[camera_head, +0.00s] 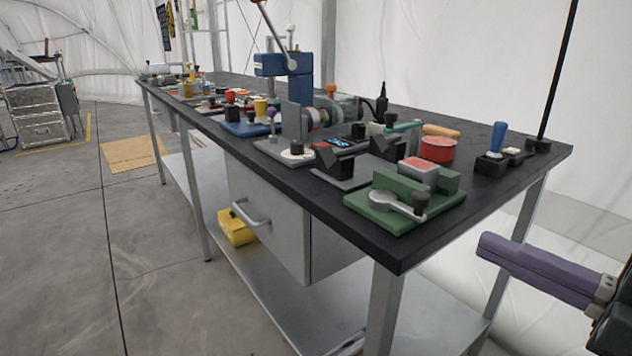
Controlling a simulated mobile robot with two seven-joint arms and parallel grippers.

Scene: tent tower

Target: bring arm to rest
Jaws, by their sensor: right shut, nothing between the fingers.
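My right gripper (492,247) reaches in from the right edge, its purple fingers pressed together with nothing between them. It points left, in front of the right end of the black-topped workbench (405,245), and appears apart from it. Part of my dark right arm shows at the lower right corner. My left gripper is not in view.
The bench holds a green fixture (385,218) with a lever, a red round tin (438,149), a blue-handled tool (497,137), a blue press (285,70) and several small parts. A thin black pole (557,75) rises at its right corner. Open floor (60,250) lies left.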

